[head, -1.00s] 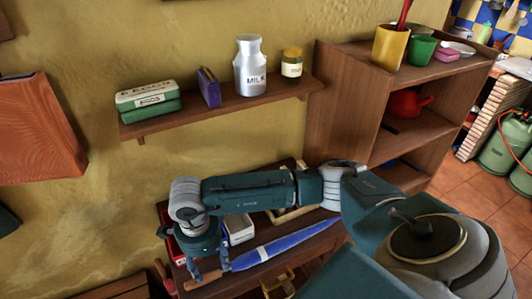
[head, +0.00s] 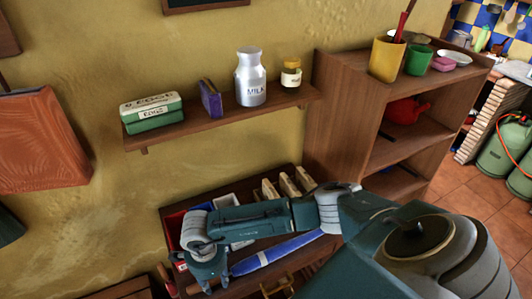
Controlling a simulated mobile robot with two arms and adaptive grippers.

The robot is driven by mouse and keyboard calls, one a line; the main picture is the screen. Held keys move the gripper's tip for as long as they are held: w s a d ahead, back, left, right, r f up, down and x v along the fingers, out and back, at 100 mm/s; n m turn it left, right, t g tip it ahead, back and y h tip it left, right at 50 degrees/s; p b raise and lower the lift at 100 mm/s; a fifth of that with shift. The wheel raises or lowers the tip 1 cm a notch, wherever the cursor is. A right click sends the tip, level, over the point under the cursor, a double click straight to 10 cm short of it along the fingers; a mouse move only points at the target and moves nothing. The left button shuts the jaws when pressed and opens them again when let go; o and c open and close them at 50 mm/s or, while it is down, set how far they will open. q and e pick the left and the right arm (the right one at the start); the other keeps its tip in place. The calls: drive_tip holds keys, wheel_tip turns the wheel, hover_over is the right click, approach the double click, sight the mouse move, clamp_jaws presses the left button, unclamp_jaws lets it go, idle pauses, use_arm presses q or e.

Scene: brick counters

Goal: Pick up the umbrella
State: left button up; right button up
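A blue folded umbrella (head: 275,253) lies slantwise on a small wooden table below the wall shelf. Its handle end at the left is hidden by my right gripper. My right gripper (head: 216,284) points down over that handle end, at the table's front left. Its fingers look spread apart; whether they touch the umbrella I cannot tell. My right arm crosses above the table and hides part of it. My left gripper does not show.
The small table also holds a red tray (head: 173,232) and several upright light wooden slats (head: 288,186). A wall shelf (head: 200,122) above carries a milk can (head: 250,76), a jar (head: 291,73), and boxes. A brown bookcase (head: 337,112) stands to the right.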

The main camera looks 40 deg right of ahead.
clamp_jaws()
drive_tip(key=shift+r, duration=0.1)
